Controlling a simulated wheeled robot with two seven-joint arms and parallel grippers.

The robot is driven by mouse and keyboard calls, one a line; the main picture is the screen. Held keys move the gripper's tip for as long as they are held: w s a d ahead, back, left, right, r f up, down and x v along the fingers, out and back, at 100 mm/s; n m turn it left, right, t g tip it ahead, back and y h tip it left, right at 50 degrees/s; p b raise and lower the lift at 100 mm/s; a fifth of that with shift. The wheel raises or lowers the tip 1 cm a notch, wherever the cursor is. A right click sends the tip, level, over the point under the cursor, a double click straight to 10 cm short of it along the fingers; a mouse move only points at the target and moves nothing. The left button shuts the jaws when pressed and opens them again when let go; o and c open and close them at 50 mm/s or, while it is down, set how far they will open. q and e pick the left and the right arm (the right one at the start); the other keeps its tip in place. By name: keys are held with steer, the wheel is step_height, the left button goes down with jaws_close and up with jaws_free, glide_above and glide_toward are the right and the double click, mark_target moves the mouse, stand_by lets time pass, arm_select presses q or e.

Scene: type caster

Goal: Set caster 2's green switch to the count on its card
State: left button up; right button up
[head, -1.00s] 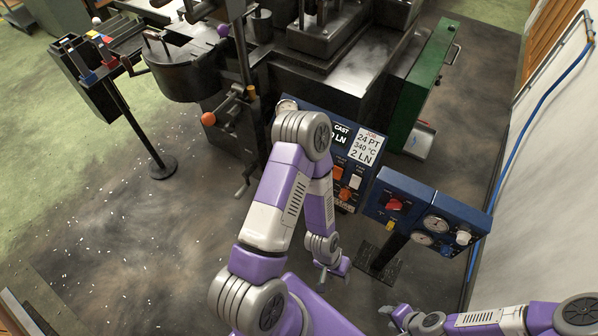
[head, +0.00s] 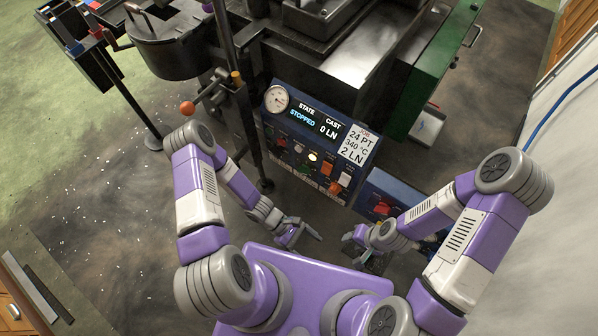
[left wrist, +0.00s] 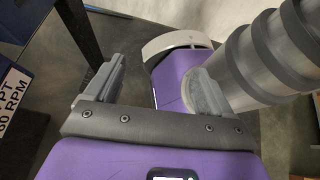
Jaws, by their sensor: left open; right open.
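A blue caster panel (head: 268,122) stands ahead, with a gauge and a display reading "STATE STOPPED" and "CAST 0 LN". Its white job card (head: 357,145) reads "24 PT, 340 °C, 2 LN". Small switches and a lit lamp (head: 313,157) sit below the display.
A second blue panel (head: 399,190) with a red switch is partly hidden behind my right arm. A green cabinet (head: 432,75) and dark machine stand behind. An orange-red ball knob (head: 187,108) juts out left. In the left wrist view, a card (left wrist: 12,95) shows "PT" and "60 RPM", cut off.

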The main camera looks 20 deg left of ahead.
arm_select(q)
steer(key=w+d+n+t+h, duration=0.1)
steer(key=w+n+t+h, duration=0.3)
steer(key=w+n+t, duration=0.4)
steer(key=n+t+y+p, duration=0.1)
steer(key=n+t+y, duration=0.8)
steer(key=n+t, duration=0.45)
glide_toward(302, 173)
steer(key=w+n+g, duration=0.1)
steer(key=w, duration=0.1)
steer(key=x, duration=0.5)
steer(key=b+x, duration=0.1)
steer(key=x, duration=0.1)
steer(key=shift+w+d+r, duration=0.15)
steer(key=shift+d+r, duration=0.15)
steer(key=shift+c, duration=0.3)
steer(key=c, duration=1)
